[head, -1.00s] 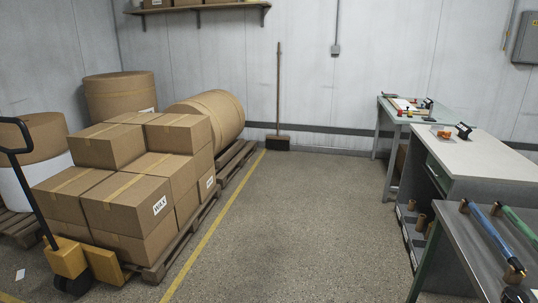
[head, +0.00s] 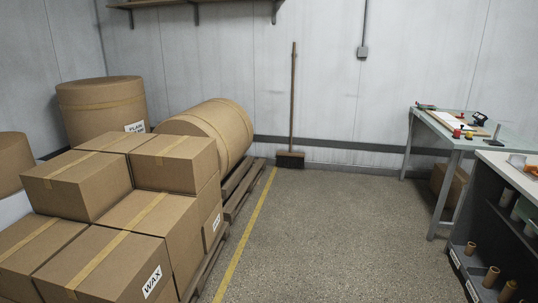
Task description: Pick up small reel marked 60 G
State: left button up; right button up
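No reel with a readable 60 G mark shows in the head view. Several small brown cylinders, perhaps small reels or cores (head: 491,277), stand on the low shelf of the workbench (head: 515,172) at the lower right. Their marks are too small to read. White labels run along the shelf's edge. Neither of my grippers is in view.
Stacked cartons (head: 105,262) and large brown rolls (head: 101,108) on pallets fill the left. A yellow floor line (head: 246,232) runs beside them. A broom (head: 291,156) leans on the back wall. A glass-topped table (head: 456,126) stands back right. The middle floor (head: 320,230) is clear.

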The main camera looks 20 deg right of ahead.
aim_at(507, 195)
jog(key=i+l+z, duration=0.15)
jog(key=i+z, duration=0.6)
jog(key=i, duration=0.15)
jog(key=i+j+z, duration=0.1)
jog(key=i+z, duration=0.25)
jog(key=i, duration=0.15)
jog(key=i+j+z, duration=0.75)
jog(key=i+l, duration=0.1)
